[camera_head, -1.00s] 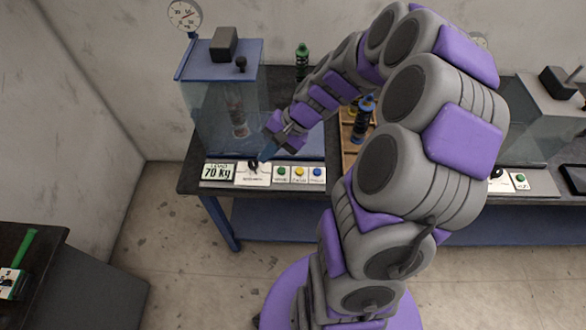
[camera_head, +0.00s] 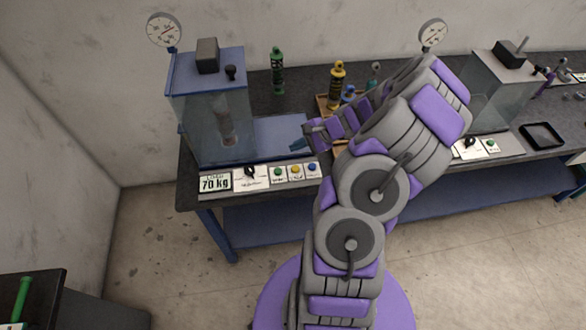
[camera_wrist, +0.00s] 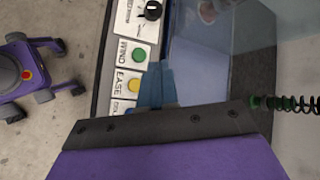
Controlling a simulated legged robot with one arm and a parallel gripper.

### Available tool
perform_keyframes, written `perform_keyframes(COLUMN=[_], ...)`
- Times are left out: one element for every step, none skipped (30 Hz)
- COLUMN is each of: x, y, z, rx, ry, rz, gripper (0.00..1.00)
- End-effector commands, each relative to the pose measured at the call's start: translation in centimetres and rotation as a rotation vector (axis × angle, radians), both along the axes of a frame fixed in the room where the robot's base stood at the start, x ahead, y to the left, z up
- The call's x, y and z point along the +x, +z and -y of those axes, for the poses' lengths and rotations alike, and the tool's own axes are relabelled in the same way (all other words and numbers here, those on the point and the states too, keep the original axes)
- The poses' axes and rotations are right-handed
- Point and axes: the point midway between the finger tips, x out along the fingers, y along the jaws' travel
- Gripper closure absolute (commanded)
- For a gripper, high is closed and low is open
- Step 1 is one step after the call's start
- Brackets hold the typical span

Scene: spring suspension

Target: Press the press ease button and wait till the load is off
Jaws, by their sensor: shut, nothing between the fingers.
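The press is a clear box with a blue frame (camera_head: 212,84) and a spring inside (camera_head: 228,128). In front of it is a row of labelled buttons: green (camera_head: 278,172), yellow (camera_head: 296,169) and blue (camera_head: 312,167). In the wrist view the green button (camera_wrist: 138,55) reads WIND and the yellow button (camera_wrist: 134,85) reads EASE. The load sign (camera_head: 215,184) reads 70 kg. My gripper (camera_head: 298,145) is shut and empty, with its blue fingertips (camera_wrist: 158,76) beside the yellow button, toward the press. Whether they touch the panel I cannot tell. The blue button is hidden in the wrist view.
A black knob (camera_head: 250,170) sits left of the buttons. A dial gauge (camera_head: 164,30) stands above the press. Green (camera_head: 277,70) and yellow (camera_head: 336,86) spring units stand behind on the bench. A second clear box (camera_head: 492,98) and a black tray (camera_head: 542,135) are at right.

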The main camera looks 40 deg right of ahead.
Motion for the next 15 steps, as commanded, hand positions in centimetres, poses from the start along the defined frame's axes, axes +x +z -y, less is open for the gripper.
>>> perform_keyframes(x=[0.0, 0.0, 0.0, 0.0, 0.0, 0.0, 0.0, 0.0, 0.0, 0.0, 0.0, 0.0, 0.0, 0.0, 0.0], y=[0.0, 0.0, 0.0, 0.0, -0.1, -0.1, -0.2, -0.3, -0.5, -0.7, -0.9, -1.2, -1.4, -1.7, -2.1], z=[0.0, 0.0, 0.0, 0.0, 0.0, 0.0, 0.0, 0.0, 0.0, 0.0, -0.1, -0.2, -0.2, -0.3, -0.3], rx=[0.0, 0.0, 0.001, 0.001, -0.001, -0.001, -0.001, -0.001, -0.001, -0.001, -0.002, -0.003, -0.003, -0.004, -0.004], ry=[0.0, 0.0, 0.001, 0.001, 0.001, 0.001, 0.001, 0.001, 0.001, 0.001, 0.001, 0.001, 0.001, 0.0, 0.0], rz=[0.0, 0.0, 0.0, 0.0, 0.0, 0.0, 0.0, 0.0, 0.0, 0.0, 0.0, 0.0, 0.0, -0.001, -0.001], gripper=[1.0, 1.0, 1.0, 1.0, 1.0, 1.0, 1.0, 1.0, 1.0, 1.0, 1.0, 1.0, 1.0, 1.0, 1.0])
